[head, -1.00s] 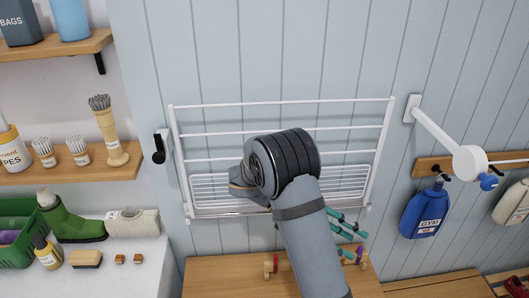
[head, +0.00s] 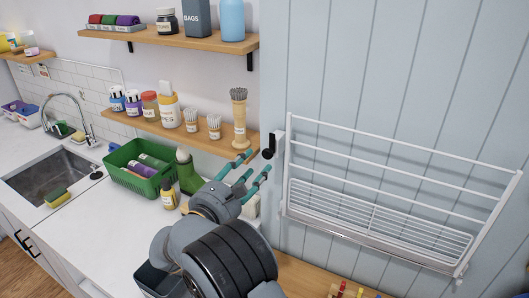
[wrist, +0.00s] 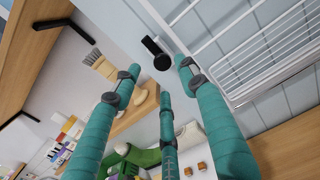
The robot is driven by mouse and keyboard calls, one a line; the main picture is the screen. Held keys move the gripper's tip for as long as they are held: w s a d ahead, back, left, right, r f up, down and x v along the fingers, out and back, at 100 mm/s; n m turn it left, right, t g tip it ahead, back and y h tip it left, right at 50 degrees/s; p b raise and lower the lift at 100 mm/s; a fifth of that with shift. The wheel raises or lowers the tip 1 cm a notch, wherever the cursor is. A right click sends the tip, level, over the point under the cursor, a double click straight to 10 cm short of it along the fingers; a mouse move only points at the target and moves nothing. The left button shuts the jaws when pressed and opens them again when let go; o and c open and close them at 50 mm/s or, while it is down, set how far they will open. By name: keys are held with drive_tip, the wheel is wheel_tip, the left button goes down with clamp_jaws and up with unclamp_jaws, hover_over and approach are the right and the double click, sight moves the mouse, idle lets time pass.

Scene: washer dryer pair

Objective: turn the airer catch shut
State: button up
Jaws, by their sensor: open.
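The airer catch (head: 270,146) is a small black lever with a round end on a white wall plate, beside the upper left corner of the white wire airer (head: 385,233). In the head view the lever points down, its round end lowest. My gripper (head: 254,170) has teal fingers, spread open and empty, just below and left of the catch, apart from it as far as I can tell. In the wrist view the catch (wrist: 160,56) shows beyond the open fingertips, near the right one. The airer frame (wrist: 255,50) fills the upper right there.
A wooden shelf (head: 150,122) with brushes and bottles ends just left of the catch. A green boot (head: 187,172) and green basket (head: 130,160) stand on the white counter below. Bare blue panelling (head: 310,60) lies above the airer.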

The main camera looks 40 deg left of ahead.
sight(266, 154)
drive_tip(key=w+p, duration=0.1)
drive_tip(key=w, duration=0.3)
drive_tip(key=shift+w+a+r+p, duration=0.15)
drive_tip(key=shift+w+p, duration=0.05)
drive_tip(key=shift+p, duration=0.2)
drive_tip(key=shift+w+a, duration=0.1)
drive_tip(key=shift+w, duration=0.45)
drive_tip(key=c, duration=0.3)
clamp_jaws()
